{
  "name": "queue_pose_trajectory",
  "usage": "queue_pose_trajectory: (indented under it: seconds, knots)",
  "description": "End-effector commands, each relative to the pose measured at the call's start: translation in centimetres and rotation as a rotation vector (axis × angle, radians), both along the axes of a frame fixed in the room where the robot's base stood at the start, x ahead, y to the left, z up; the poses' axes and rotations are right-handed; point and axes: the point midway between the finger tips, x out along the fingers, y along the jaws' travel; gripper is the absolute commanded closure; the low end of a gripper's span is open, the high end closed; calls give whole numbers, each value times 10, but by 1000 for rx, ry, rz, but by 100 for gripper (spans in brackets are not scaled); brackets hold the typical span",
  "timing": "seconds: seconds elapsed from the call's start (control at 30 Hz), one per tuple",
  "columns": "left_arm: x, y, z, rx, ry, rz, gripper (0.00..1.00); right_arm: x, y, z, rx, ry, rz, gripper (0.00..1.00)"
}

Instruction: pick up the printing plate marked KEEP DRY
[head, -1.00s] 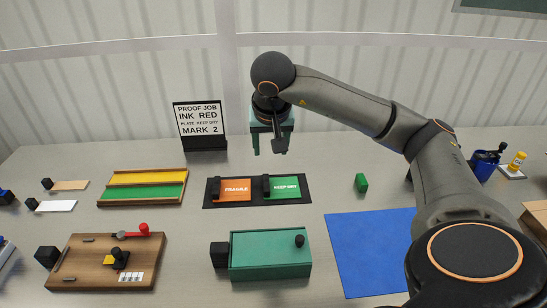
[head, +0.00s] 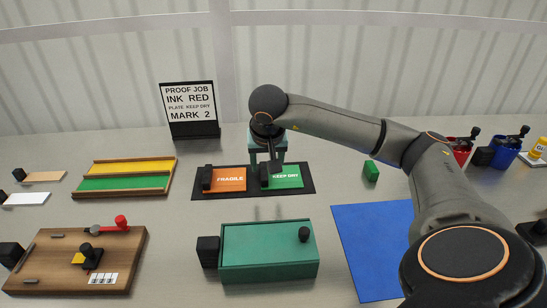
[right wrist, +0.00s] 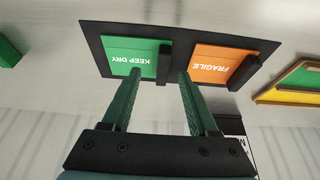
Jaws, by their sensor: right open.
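The green plate marked KEEP DRY (head: 286,178) lies on a black mat (head: 252,192), right of the orange plate marked FRAGILE (head: 230,180). Each plate has a black block handle at its left end in the head view. My right gripper (head: 266,165) is open above the KEEP DRY plate's handle (head: 264,174). In the right wrist view, the black handle (right wrist: 164,62) stands between and beyond the two green fingers (right wrist: 155,88), and the fingers look empty. Whether they touch anything I cannot tell. My left gripper is out of view.
A sign (head: 190,108) stands behind the mat. A yellow and green tray (head: 125,178) is at left. A green lidded box (head: 265,255) is in front, a small green block (head: 371,171) at right, beside a blue mat (head: 372,240). Bare table lies between mat and box.

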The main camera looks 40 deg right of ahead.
Motion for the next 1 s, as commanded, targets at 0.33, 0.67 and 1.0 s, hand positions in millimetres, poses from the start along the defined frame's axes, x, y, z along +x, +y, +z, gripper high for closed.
queue_pose_trajectory:
  seconds: [0.33, 0.67, 1.0]
  knots:
    - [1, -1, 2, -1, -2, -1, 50, 16, -6, -33, 2, 4, 0, 40]
    - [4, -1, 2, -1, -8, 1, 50, 25, -12, -55, 0, -1, 1, 40]
    - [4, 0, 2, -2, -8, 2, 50, 24, -12, -55, 0, -1, 1, 64]
